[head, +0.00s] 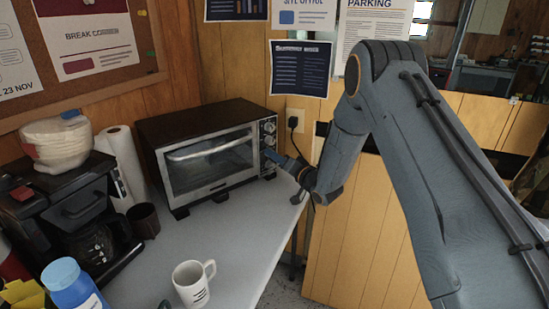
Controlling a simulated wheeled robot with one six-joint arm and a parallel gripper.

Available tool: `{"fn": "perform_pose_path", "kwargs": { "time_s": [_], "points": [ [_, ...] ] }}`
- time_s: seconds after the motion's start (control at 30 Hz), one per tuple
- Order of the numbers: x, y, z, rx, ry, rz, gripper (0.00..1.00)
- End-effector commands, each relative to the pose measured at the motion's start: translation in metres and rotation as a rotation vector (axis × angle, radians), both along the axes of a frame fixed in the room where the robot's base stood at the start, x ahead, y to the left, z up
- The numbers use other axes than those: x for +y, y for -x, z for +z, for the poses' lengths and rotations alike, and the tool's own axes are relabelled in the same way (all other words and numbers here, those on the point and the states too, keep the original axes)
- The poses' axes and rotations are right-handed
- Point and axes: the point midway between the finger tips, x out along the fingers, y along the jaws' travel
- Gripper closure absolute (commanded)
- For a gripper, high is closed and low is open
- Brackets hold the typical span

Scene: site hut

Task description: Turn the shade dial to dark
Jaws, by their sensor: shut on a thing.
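The toaster oven (205,150) stands on the grey counter at the back, its glass door closed. Its control panel (268,135) is on the right of the front, with an upper knob (269,126) and a middle knob (270,140) showing. My gripper (272,156) reaches in from the right to the lower part of this panel. It is shut on the lower dial there, which the gripper hides. The dial's pointer and the markings, including dark, cannot be read from here.
The counter (235,225) is clear in front of the oven. A white mug (190,284) stands near the front. A coffee maker (75,205), paper towel roll (122,165) and dark cup (144,220) are on the left. An outlet with a plug (294,122) is behind the gripper.

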Motion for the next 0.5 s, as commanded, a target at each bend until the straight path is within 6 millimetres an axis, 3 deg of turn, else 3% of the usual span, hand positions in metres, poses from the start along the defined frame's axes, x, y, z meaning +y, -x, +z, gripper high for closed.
{"fn": "perform_pose_path", "kwargs": {
  "time_s": [0.1, 0.13, 0.23, 0.5],
  "points": [
    [-0.0003, 0.0005, -0.0009, 0.002, 0.000, 0.000, 1.00],
    [-0.0003, 0.0005, -0.0009, 0.002, 0.000, 0.000, 0.76],
    [-0.0003, 0.0004, -0.0008, 0.002, 0.000, 0.000, 0.59],
    [-0.0001, 0.0003, -0.0003, 0.000, 0.000, 0.000, 0.59]
  ]
}}
